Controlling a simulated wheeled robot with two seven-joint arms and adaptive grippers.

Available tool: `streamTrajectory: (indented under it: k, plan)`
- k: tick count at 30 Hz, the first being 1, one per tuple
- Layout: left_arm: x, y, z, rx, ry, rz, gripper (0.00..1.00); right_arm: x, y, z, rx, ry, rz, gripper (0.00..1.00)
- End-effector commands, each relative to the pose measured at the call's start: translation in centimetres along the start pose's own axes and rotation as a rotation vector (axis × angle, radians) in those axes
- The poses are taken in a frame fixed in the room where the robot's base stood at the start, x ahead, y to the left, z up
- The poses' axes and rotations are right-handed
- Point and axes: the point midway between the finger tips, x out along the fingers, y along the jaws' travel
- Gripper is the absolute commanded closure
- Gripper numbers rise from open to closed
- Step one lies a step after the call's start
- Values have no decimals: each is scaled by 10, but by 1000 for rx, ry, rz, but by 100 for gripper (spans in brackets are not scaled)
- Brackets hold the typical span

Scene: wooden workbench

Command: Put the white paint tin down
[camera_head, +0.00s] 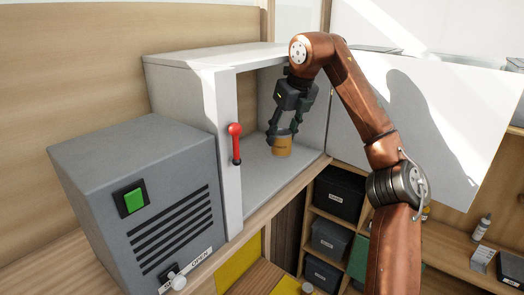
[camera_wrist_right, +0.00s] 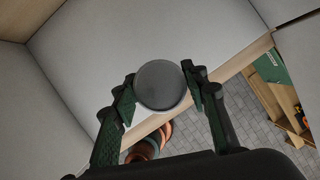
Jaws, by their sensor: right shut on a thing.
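A small tin (camera_head: 282,148) with a yellow-orange side is inside the open white cabinet (camera_head: 196,58); it does not look white. It is upright, low over the cabinet floor (camera_head: 262,181), and I cannot tell whether its base touches. My right gripper (camera_head: 283,135) reaches down into the cabinet and is shut on the tin. In the right wrist view, the tin's round grey lid (camera_wrist_right: 160,84) sits between the two green-padded fingers. My left gripper is not in view.
A grey machine with a green button (camera_head: 134,200) stands left of the cabinet. A red handle (camera_head: 236,143) is on the cabinet's front post. A large white panel (camera_head: 415,120) is on the right. Shelves with dark bins (camera_head: 338,193) are below right. Free floor surrounds the tin.

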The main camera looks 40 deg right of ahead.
Motion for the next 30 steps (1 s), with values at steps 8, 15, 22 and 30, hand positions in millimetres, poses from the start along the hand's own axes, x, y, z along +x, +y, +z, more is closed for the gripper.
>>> streamTrajectory:
  k: [8,15,22,30]
  plan:
    - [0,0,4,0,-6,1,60,24,-9,-16,14,3,-7,90]
    - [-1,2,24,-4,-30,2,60,33,-10,-21,16,2,-7,90]
    - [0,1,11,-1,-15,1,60,55,-10,-30,15,3,-7,90]
    - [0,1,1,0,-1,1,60,63,-7,-30,13,-1,-5,90]
